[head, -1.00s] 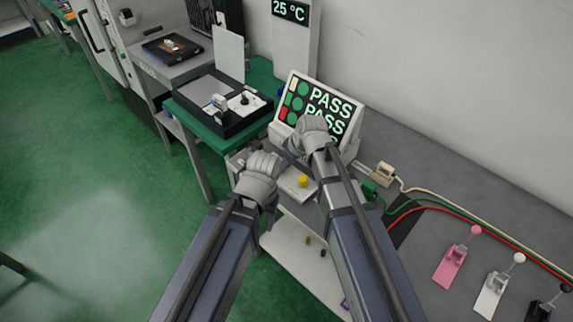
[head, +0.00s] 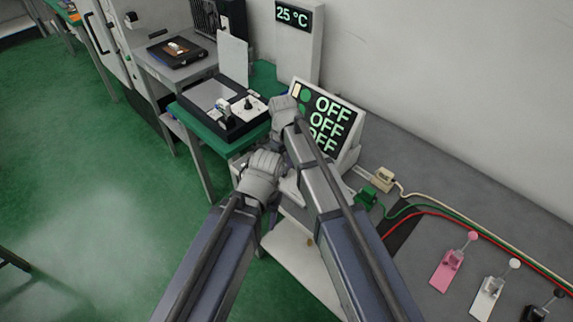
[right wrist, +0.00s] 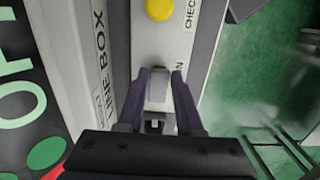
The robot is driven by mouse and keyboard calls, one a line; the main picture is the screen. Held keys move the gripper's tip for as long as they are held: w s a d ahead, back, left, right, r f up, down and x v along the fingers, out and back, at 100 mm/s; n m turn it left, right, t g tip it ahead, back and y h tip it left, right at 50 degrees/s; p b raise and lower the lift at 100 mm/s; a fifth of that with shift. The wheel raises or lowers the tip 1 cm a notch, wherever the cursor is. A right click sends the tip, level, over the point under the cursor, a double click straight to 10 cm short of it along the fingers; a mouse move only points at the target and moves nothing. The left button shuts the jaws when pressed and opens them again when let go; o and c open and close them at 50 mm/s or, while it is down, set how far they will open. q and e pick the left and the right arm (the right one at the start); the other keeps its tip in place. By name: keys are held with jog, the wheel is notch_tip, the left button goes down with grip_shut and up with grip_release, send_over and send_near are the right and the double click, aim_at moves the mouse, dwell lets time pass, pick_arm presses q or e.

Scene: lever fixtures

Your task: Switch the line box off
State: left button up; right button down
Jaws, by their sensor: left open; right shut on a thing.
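The line box (head: 346,157) is a light housing whose tilted dark screen (head: 333,124) reads OFF on several rows. The words LINE BOX show on its face in the right wrist view (right wrist: 100,62). My right gripper (right wrist: 158,82) is shut on a small grey lever (right wrist: 157,76) on the box's panel, one finger on each side. Letters ending in N show beside the lever. In the head view my right gripper (head: 284,108) hides the lever and the screen's left part. My left gripper (head: 262,172) is open and empty, lower, in front of the box.
A yellow button (right wrist: 158,9) with a CHECK label sits beyond the lever. Black trays on a green bench (head: 203,122) stand left of the box. Cables and pink (head: 447,270), white and black levers lie on the grey counter at right.

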jog(key=c, duration=0.6)
grip_release()
jog(key=shift+o, duration=0.2)
jog(key=shift+r, duration=0.15)
notch_tip(320, 180, up, 8)
jog(key=p, duration=0.7)
jog(key=shift+f+p, duration=0.25)
jog(key=shift+p, duration=0.15)
jog(key=shift+w+a, duration=0.1)
jog(key=shift+w, duration=0.05)
